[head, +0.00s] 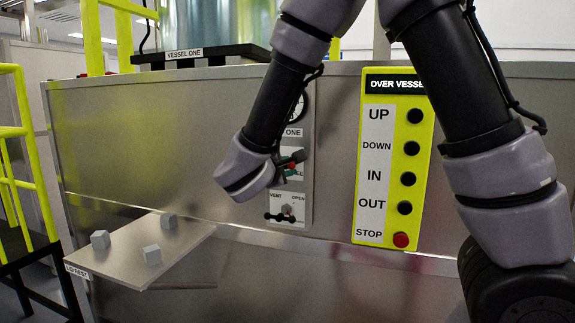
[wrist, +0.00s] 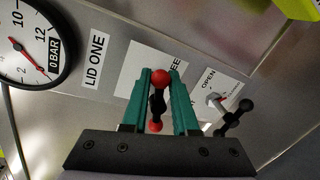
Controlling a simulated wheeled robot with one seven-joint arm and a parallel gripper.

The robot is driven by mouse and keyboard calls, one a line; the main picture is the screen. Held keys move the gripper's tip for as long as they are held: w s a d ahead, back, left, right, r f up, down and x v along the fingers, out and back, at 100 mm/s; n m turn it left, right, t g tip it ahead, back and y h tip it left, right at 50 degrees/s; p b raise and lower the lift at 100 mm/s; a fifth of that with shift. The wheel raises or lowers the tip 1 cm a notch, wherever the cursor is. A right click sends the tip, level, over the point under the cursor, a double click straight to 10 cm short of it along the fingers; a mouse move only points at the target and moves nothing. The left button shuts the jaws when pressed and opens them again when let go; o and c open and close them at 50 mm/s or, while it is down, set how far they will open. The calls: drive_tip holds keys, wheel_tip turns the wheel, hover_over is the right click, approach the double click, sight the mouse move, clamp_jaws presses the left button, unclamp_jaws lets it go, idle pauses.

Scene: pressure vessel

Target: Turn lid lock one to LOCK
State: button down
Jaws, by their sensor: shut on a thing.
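Lid lock one is a small dark handle (wrist: 157,104) with red ball ends, on the panel beside the "LID ONE" label (wrist: 95,60). In the wrist view it lies lengthwise between the teal fingers of my gripper (wrist: 160,76), which is shut on it. One red ball shows at the fingertips and one nearer the palm. The white plate behind (wrist: 146,66) shows the letters "EE"; the rest of its lettering is hidden, and I cannot read LOCK. In the head view my gripper (head: 292,163) is at the panel, partly hidden by my wrist.
A vent valve with a black-knobbed handle (head: 281,217) sits just below, marked VENT and OPEN. A round gauge (wrist: 33,45) is above the label. The yellow button panel (head: 394,155) stands to the right. A tilted shelf (head: 190,248) with grey cubes juts out at lower left.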

drive_tip(key=shift+d+f+m+y, duration=0.1)
drive_tip(key=shift+f+m+y, duration=0.15)
drive_tip(key=shift+m, duration=0.5)
drive_tip(key=shift+f+m+y, duration=0.25)
drive_tip(key=shift+m, duration=0.5)
drive_tip(key=c, duration=0.8)
unclamp_jaws()
drive_tip(key=shift+c, duration=0.2)
drive_tip(key=v, duration=1)
drive_tip(key=shift+s, duration=0.45)
drive_tip(key=shift+f, duration=0.1)
